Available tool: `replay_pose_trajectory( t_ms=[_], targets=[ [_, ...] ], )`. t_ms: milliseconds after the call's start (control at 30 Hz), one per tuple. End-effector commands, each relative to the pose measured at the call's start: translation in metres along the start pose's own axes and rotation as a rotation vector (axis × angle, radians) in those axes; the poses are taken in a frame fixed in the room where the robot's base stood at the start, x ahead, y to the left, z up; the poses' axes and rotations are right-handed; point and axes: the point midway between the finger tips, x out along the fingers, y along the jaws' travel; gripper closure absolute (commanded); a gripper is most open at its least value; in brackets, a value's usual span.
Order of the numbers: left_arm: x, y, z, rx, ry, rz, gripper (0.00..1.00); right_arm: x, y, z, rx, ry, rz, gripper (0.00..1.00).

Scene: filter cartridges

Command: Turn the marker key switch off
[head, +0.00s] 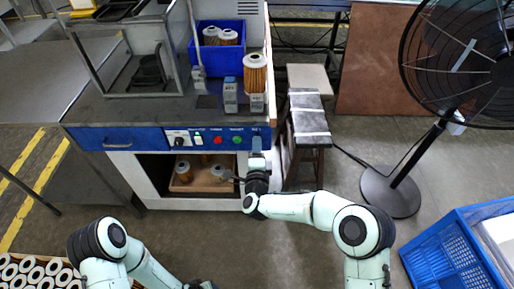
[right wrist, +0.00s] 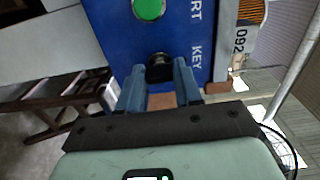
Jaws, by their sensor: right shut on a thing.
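The key switch (right wrist: 160,68) is a black knob on the blue front panel (right wrist: 125,40), beside the printed word KEY. My right gripper (right wrist: 160,85) is shut on the key switch, with a finger on each side of it. In the head view my right gripper (head: 256,150) is at the right end of the blue panel (head: 105,138), and its fingers hide the switch there. The key's angle is hard to read. Of my left arm only links show at the lower left; its gripper is out of the frame.
A green button (head: 237,139) and a red button (head: 218,140) sit left of the switch. A filter cartridge (head: 255,72) stands above on the machine. A stool (head: 310,120) stands close to the right, and a fan (head: 455,65) stands farther right.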

Motion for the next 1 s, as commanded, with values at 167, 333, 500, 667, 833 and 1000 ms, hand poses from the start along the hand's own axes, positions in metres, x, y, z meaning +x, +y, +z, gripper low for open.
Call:
replay_pose_trajectory(
  t_ms=[167,333,500,667,833,1000],
  targets=[
    [0.000,0.000,0.000,0.000,0.000,0.000,0.57,0.000,0.000,0.000,-0.004,-0.001,0.000,0.96],
    [0.000,0.000,0.000,0.000,0.000,0.000,0.57,0.000,0.000,0.000,-0.004,-0.001,0.000,0.56],
    [0.000,0.000,0.000,0.000,0.000,0.000,0.57,0.000,0.000,0.000,-0.003,-0.001,0.000,0.40],
    [0.000,0.000,0.000,0.000,0.000,0.000,0.57,0.000,0.000,0.000,-0.002,-0.001,0.000,0.40],
    [-0.003,0.001,0.003,0.001,-0.007,0.001,0.57,-0.011,-0.001,0.000,-0.003,-0.002,0.001,0.40],
    [-0.009,0.003,0.009,0.002,-0.028,0.002,0.57,-0.042,-0.001,0.001,-0.003,-0.004,0.003,0.40]
  ],
)
